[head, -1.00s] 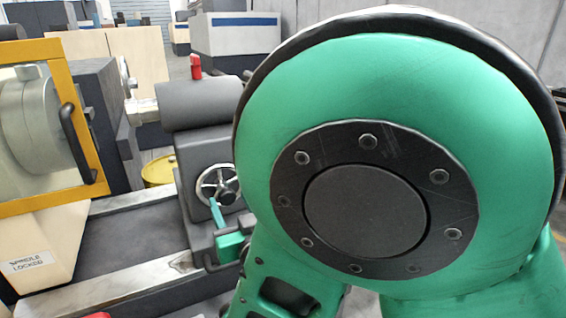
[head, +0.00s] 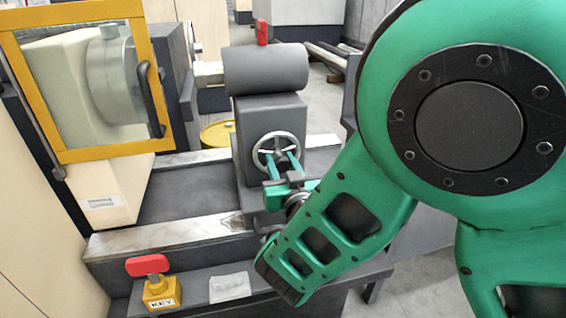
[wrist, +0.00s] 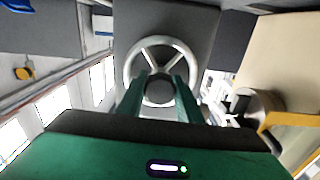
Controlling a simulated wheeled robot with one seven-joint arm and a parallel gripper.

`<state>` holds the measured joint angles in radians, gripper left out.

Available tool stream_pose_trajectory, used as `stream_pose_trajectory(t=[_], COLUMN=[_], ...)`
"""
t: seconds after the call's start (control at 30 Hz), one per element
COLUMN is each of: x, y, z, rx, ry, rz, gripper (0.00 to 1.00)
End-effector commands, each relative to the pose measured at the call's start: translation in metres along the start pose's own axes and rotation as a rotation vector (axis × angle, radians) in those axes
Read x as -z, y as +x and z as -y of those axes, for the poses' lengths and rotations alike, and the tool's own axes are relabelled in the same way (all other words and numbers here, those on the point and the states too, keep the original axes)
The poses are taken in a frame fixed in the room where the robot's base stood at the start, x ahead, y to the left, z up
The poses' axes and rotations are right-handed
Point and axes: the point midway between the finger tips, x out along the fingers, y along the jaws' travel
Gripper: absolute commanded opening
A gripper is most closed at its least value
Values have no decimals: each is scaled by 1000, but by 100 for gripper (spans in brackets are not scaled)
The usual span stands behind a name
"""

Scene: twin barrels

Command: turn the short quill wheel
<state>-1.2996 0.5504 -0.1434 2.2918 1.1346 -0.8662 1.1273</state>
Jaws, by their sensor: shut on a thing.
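A metal handwheel with spokes and a dark hub (head: 278,134) is on the front face of a grey tailstock (head: 266,112) under a short thick barrel (head: 266,68). My gripper (head: 281,160) reaches it from the front, its two green fingers pointing into the wheel. In the wrist view the wheel (wrist: 163,41) faces the camera, and my gripper (wrist: 161,78) has one finger on each side of the hub. The gripper is shut on the wheel at its middle. The fingers hide part of the lower rim and spokes.
A yellow-framed guard (head: 100,150) with a dark handle stands at left. A yellow drum (head: 217,134) is behind the bed. My arm covers the right side.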

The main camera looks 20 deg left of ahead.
Motion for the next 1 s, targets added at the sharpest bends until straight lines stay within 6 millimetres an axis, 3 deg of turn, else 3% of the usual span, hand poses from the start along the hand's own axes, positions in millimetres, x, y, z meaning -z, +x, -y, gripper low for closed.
stream_pose_trajectory(t=[0.37,1.0], x=[0,-1], y=[-1,-2], z=[-2,-1], rx=[0,1], ry=[-112,-688], rz=[0,2], gripper=[10,10])
